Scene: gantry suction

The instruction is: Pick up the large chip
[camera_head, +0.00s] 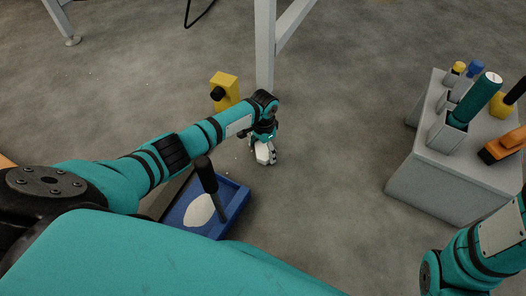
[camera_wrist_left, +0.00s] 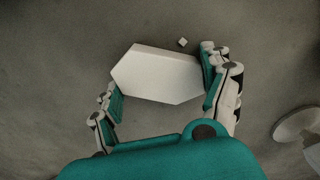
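The large chip is a pale, faceted flat piece (camera_wrist_left: 158,74), lying over the grey floor in the left wrist view. My left gripper (camera_wrist_left: 163,88) is spread wide, with one finger on each side of the chip. The chip's edges are very close to both finger pads, and I cannot tell whether they touch. In the head view my left gripper (camera_head: 265,156) points down near the floor, beyond the blue dustpan, and mostly hides the chip. My right arm shows at the lower right, but its gripper is out of frame.
A blue tray (camera_head: 238,206) with a pale heap and a dark-handled tool lies near my left arm. A grey metal leg (camera_head: 265,50) and a yellow device (camera_head: 228,88) stand beyond the gripper. A grey tool stand (camera_head: 425,186) is at right. A tiny pale fragment (camera_wrist_left: 183,42) lies near the chip.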

